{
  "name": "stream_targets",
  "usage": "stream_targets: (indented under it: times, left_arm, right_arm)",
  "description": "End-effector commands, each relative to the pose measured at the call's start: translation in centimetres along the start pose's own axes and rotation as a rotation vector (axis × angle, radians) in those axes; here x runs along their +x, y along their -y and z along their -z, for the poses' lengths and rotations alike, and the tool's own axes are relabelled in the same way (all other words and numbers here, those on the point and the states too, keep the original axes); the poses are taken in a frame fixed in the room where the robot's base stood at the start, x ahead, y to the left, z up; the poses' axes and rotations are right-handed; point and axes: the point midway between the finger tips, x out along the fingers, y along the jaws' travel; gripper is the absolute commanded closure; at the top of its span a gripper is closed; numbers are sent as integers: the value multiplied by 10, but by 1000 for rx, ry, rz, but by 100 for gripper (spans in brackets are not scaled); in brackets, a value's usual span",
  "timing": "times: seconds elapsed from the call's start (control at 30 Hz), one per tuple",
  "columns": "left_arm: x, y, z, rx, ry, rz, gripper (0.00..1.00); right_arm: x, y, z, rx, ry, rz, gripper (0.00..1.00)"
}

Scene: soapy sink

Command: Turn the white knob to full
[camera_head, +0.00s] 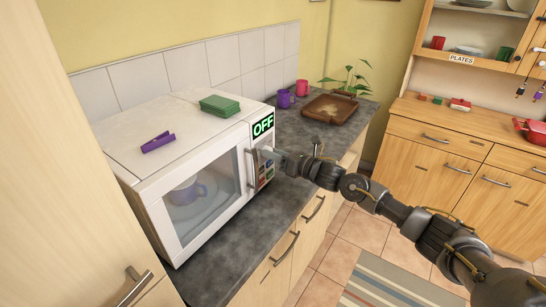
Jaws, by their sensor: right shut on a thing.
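A white microwave (180,144) stands on the dark counter, its door shut, with a purple mug (186,190) visible behind the glass. Its lit display (263,125) reads "OFF". The white knob (267,152) is on the control panel below the display, mostly hidden by my gripper. My right gripper (276,156) reaches in from the right and is shut on the knob. The knob's exact angle cannot be made out. My left gripper is not in view.
A green box (220,106) and a purple clip-like object (158,142) lie on top of the microwave. Purple (284,98) and pink (302,88) mugs, a wooden tray (330,107) and a plant (352,77) are farther back. Open floor lies between the counter and the wooden cabinet (430,160).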

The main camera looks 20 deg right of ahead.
Motion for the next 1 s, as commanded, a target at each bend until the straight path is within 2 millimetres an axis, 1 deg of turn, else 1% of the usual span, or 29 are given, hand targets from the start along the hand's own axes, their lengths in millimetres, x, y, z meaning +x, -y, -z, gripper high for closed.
stream_targets:
  times: [0.03,0.1,0.4,0.7,1.0]
  left_arm:
    - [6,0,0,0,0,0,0]
    - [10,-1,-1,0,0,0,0]
    - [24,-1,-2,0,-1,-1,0]
    - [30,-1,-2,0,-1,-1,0]
    - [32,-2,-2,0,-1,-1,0]
  right_arm:
    - [0,1,3,37,0,-1,89]
    - [0,1,3,96,0,-1,89]
    - [0,2,3,381,0,0,89]
    - [0,3,3,668,-1,1,89]
    - [0,3,2,953,0,1,89]
